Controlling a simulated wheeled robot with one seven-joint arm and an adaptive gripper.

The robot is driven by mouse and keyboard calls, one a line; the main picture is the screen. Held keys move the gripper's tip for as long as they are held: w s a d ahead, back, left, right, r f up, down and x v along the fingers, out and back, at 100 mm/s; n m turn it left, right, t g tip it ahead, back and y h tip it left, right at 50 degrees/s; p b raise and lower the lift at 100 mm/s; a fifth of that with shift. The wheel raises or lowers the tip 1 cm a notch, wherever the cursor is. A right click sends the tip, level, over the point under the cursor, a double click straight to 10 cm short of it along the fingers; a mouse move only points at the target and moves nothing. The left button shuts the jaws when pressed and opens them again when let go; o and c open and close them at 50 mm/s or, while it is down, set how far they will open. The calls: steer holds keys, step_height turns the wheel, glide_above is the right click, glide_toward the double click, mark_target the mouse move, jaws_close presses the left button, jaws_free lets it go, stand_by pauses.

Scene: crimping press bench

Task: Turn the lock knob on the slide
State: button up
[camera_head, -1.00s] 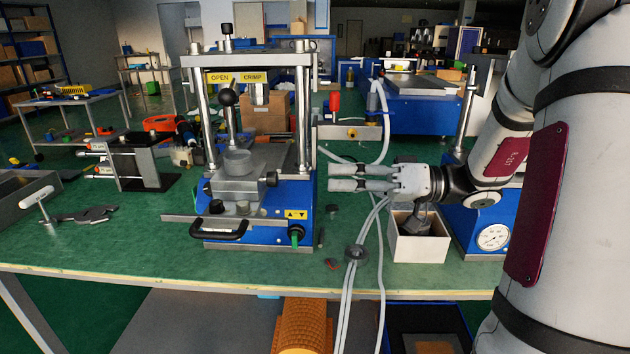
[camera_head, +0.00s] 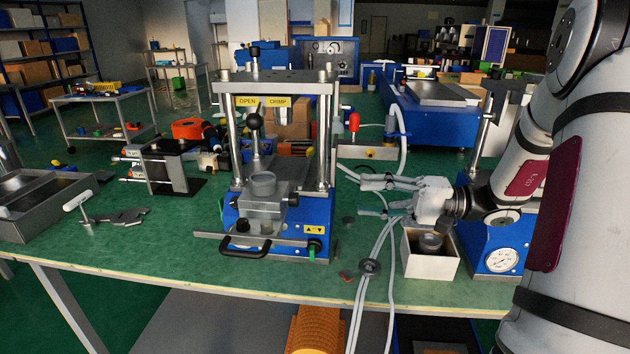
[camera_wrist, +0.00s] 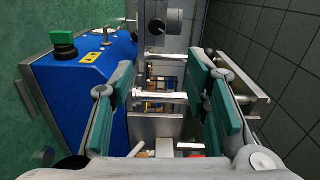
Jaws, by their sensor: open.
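The crimping press (camera_head: 275,85) stands on the green bench. Its slide (camera_head: 262,213) sticks out at the front, with a clear round cup (camera_head: 263,184) on top. A small dark knob (camera_head: 293,200) is on the slide's right side; I take it as the lock knob. In the wrist view, a dark round knob (camera_wrist: 174,22) on a metal block shows at the top, beyond the fingertips. My gripper (camera_head: 373,196) is right of the press, open and empty, its fingers pointing left, apart from the knob. Its green-padded fingers (camera_wrist: 160,85) also show spread in the wrist view.
A white box (camera_head: 431,266) with a dark part in it stands below my gripper. Grey hoses (camera_head: 375,240) run over the bench between press and box. A black handle (camera_head: 245,250) and a green button (camera_head: 313,246) are at the press's front. A gauge (camera_head: 502,260) is at right.

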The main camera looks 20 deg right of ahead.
steer(key=w+a+m+p, duration=0.2)
steer(key=a+m+p, duration=0.4)
steer(key=m, duration=0.5)
steer(key=w+a+m+p, duration=0.3)
steer(key=a+m+p, duration=0.3)
steer(key=m+p, duration=0.3)
steer(key=shift+f+m, duration=0.2)
steer(key=shift+m, duration=0.8)
steer(key=shift+s, duration=0.1)
jaws_close()
